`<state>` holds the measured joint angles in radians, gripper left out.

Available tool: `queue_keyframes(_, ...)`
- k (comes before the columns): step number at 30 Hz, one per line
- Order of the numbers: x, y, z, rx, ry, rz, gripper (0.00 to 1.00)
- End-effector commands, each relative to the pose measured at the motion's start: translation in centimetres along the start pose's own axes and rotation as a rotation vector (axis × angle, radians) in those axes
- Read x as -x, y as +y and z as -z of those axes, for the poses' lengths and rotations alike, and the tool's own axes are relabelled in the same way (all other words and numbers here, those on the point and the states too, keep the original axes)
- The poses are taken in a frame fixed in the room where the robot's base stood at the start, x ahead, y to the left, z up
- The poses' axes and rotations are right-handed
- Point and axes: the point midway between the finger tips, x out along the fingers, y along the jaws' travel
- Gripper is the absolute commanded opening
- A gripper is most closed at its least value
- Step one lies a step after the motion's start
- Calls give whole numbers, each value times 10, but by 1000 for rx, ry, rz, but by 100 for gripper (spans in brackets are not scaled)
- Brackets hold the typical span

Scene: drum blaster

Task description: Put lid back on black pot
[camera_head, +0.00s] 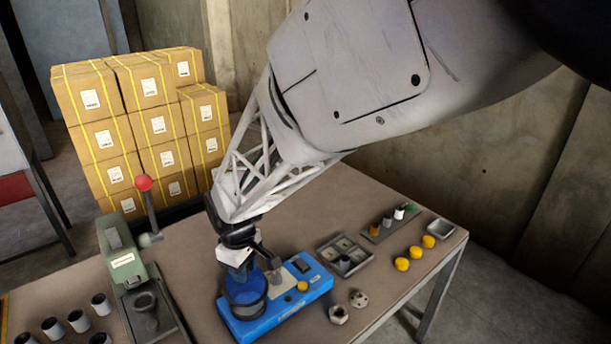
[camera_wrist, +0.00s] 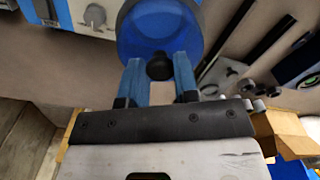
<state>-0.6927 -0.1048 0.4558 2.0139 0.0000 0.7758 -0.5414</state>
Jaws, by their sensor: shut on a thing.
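A blue see-through lid (camera_wrist: 160,28) with a black knob (camera_wrist: 159,67) shows in the wrist view. My gripper (camera_wrist: 158,80) is shut on the knob, with one blue finger on each side. In the head view my gripper (camera_head: 242,262) points down, with the blue lid (camera_head: 243,287) just below it. A dark round rim, apparently the black pot (camera_head: 249,309), shows under the lid at the left end of the blue machine (camera_head: 300,303). I cannot tell whether the lid touches the pot. The pot's inside is hidden.
A green press (camera_head: 122,262) with a red-knobbed lever stands to the left, near several dark cylinders (camera_head: 78,321). A sectioned tray (camera_head: 344,255), metal nuts (camera_head: 339,314) and yellow knobs (camera_head: 415,252) lie to the right. Boxes (camera_head: 140,120) are stacked behind the table.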

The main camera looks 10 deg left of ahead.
Motion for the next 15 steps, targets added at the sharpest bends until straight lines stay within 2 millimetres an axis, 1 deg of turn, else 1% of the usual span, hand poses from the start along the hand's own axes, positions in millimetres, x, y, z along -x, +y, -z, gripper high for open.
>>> queue_keyframes(1, 1, 3, 5, 0, 0, 0, 2)
queue_keyframes(5, 3, 6, 11, 1, 0, 0, 2)
queue_keyframes(15, 3, 6, 12, 1, 0, 0, 2)
